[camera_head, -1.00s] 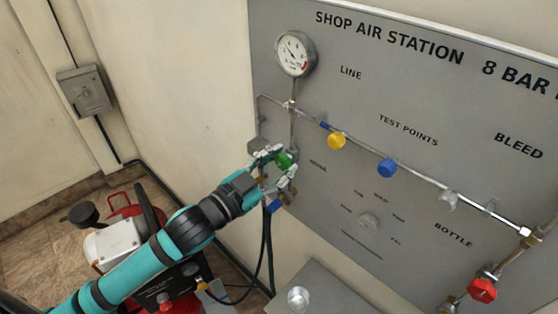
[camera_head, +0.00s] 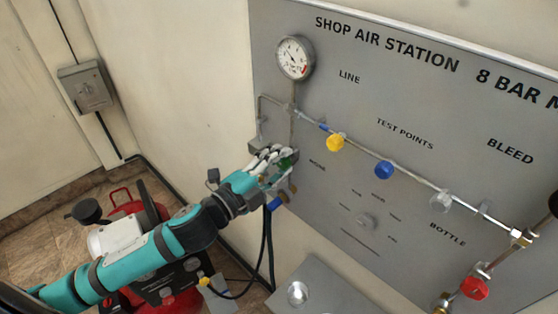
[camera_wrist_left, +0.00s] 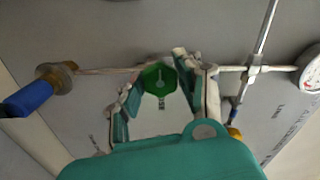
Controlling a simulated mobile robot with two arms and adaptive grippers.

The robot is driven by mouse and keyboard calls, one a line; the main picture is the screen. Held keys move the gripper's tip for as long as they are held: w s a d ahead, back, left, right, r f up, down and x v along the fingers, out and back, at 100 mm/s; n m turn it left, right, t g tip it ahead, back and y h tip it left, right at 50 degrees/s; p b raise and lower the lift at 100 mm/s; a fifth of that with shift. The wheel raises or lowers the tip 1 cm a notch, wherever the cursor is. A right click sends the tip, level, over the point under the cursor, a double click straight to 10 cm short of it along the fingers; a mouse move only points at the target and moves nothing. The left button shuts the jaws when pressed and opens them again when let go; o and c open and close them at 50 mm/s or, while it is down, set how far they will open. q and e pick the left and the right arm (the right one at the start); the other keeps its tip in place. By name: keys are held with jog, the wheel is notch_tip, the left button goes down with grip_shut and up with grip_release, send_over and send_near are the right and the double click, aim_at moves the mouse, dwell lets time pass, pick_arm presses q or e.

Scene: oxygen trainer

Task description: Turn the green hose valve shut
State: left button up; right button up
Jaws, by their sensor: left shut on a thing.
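The green hose valve (camera_head: 286,163) is a round green knob on the grey panel, below the pressure gauge, partly hidden by my gripper. In the left wrist view the green knob (camera_wrist_left: 159,79) shows a pale mark on its face. My left gripper (camera_head: 277,160) is shut on the green knob, with its fingers on either side of it; the fingers also show in the left wrist view (camera_wrist_left: 158,92). My right gripper is not in view.
Yellow (camera_head: 335,142) and blue (camera_head: 384,169) knobs sit along the pipe to the right, with a red knob (camera_head: 474,288) low right. A blue-handled fitting (camera_head: 277,203) and black hoses (camera_head: 266,245) are just below my gripper. A red compressor (camera_head: 170,300) stands beneath my arm.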

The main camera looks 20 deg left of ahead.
pick_arm(q)
jog(key=m+p, duration=0.1)
jog(key=m, duration=0.4)
jog(key=shift+m, duration=0.3)
jog(key=m+p, duration=0.1)
jog(key=m, duration=0.4)
jog(key=shift+p, duration=0.3)
jog(key=m, duration=0.3)
jog(key=shift+m, duration=0.4)
jog(key=shift+m+p, duration=0.3)
jog(key=shift+m, duration=1.5)
jog(key=shift+f, duration=0.1)
